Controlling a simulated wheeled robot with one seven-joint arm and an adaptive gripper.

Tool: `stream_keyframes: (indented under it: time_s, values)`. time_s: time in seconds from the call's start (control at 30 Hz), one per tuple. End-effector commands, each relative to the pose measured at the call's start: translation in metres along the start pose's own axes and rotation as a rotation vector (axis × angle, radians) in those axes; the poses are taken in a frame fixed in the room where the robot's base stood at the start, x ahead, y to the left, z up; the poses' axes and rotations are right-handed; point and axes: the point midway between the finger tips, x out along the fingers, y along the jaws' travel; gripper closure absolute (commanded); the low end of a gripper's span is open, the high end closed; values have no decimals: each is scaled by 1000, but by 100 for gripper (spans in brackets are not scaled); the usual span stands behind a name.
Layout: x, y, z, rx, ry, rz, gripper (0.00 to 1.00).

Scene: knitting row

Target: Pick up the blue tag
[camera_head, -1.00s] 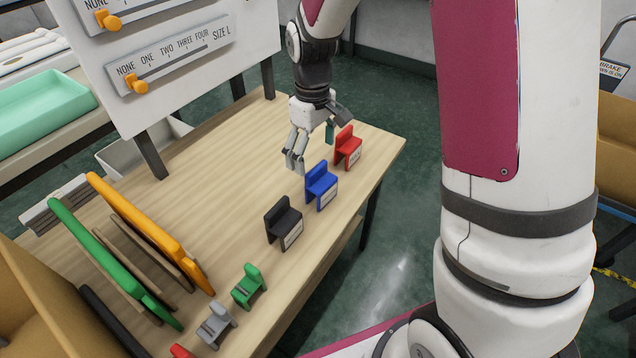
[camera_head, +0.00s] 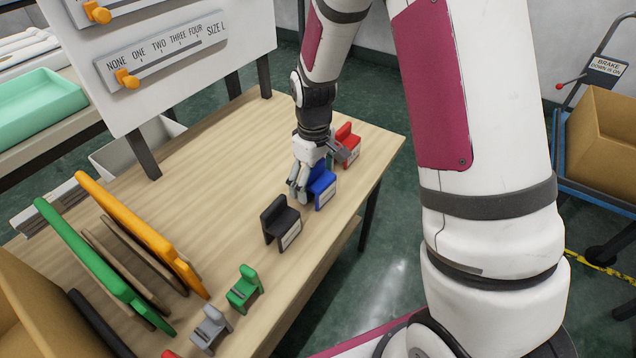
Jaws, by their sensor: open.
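The blue tag (camera_head: 323,186) stands upright near the right edge of the wooden table, with a white label on its front face. It is in a row between the black tag (camera_head: 281,222) and the red tag (camera_head: 347,141). My gripper (camera_head: 315,176) is open and low over the table at the blue tag. One finger shows on the tag's left side, and the gripper covers part of the tag's upper back. The other finger is partly hidden, and I cannot tell whether either finger touches the tag.
Smaller green (camera_head: 244,288) and grey (camera_head: 211,327) tags stand nearer the front. A rack of green and orange panels (camera_head: 140,235) stands at the left. A white slider board (camera_head: 170,60) rises behind the table. The table's middle (camera_head: 215,165) is clear.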

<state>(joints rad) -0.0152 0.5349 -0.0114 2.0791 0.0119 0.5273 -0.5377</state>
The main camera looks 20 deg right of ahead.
Motion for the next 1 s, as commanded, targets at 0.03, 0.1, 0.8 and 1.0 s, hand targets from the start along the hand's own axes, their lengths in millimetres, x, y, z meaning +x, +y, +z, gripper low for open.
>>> stream_keyframes:
  time_s: [0.03,0.1,0.8,1.0]
  values:
    - [0,0,0,0,0,0,14]
    - [0,0,0,0,0,0,23]
    - [-12,0,0,0,1,0,64]
    - [-37,0,0,0,2,2,64]
